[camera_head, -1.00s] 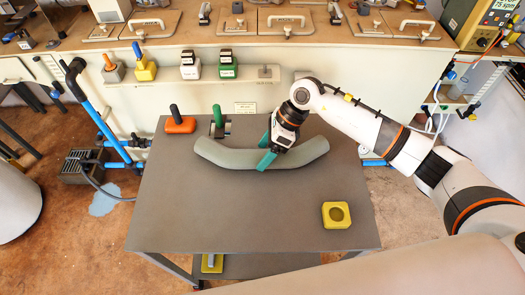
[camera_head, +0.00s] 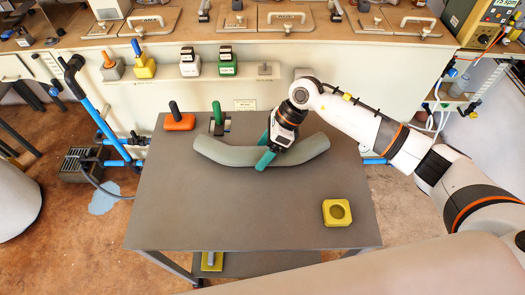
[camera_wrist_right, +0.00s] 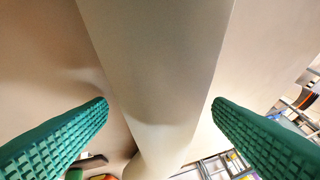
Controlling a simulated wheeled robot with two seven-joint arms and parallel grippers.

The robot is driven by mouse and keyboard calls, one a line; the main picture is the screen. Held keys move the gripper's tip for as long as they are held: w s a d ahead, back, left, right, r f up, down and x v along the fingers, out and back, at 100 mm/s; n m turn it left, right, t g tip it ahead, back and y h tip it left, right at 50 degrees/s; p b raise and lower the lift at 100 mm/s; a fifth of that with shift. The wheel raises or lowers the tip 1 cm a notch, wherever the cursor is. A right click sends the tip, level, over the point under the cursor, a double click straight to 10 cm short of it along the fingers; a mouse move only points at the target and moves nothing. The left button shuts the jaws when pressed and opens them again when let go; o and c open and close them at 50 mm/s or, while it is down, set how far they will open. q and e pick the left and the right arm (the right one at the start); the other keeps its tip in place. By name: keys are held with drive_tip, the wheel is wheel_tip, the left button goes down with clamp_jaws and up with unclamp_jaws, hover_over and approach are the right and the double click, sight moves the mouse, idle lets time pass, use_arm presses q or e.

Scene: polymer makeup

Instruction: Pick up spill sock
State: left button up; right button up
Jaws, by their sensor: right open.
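The spill sock (camera_head: 225,155) is a thick grey-green curved roll lying across the grey table. My right gripper (camera_head: 265,150) is over the middle of the sock in the head view, with its green fingers reaching down on the near and far sides of it. In the right wrist view the sock (camera_wrist_right: 155,70) runs between the two green textured fingers of the right gripper (camera_wrist_right: 160,125). The fingers are apart, with gaps between them and the sock. My left gripper is not in view.
A yellow square block with a round recess (camera_head: 337,213) sits at the right. An orange-based item with a black handle (camera_head: 178,120) and a green-handled item (camera_head: 218,122) stand behind the sock at the left.

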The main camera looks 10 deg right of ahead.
sight(264, 148)
drive_tip(key=c, duration=1.2)
drive_tip(key=shift+r, duration=0.1)
drive_tip(key=shift+c, duration=0.2)
drive_tip(key=shift+w+r+p, duration=0.1)
drive_tip(key=shift+r+p, duration=0.35)
drive_tip(key=shift+r, duration=0.1)
wheel_tip(264, 148, up, 9)
drive_tip(key=shift+r+b, duration=0.2)
drive_tip(key=shift+b, duration=0.5)
